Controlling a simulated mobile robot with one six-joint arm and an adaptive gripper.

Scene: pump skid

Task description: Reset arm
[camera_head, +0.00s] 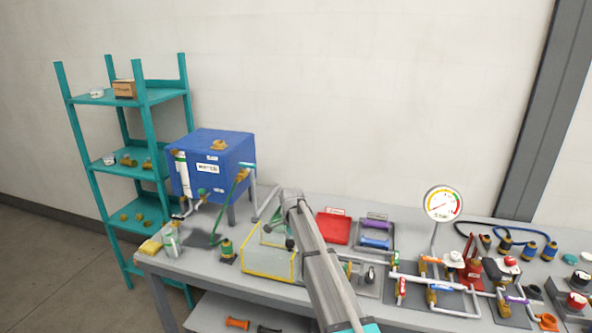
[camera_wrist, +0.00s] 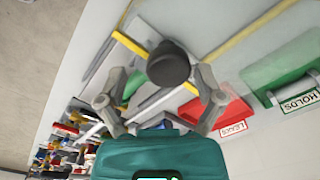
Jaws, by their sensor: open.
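My gripper (camera_wrist: 163,84) is open in the wrist view, its two grey fingers spread to either side of its teal body. A dark round knob-like thing (camera_wrist: 168,62) shows between and beyond the fingertips; I cannot tell whether it is touched. In the head view my grey arm reaches up over the bench (camera_head: 212,262) from the bottom middle. The gripper itself is not clear there. Part of a clear box with yellow edges (camera_head: 268,264) is hidden behind the arm.
A red tray (camera_head: 333,229) lies right of my arm; in the wrist view it reads LEAKS (camera_wrist: 232,112), near a green HOLDS tray (camera_wrist: 290,75). A blue tank (camera_head: 225,180) stands left. A gauge (camera_head: 443,204) and piping crowd the right. A teal shelf (camera_head: 150,130) stands far left.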

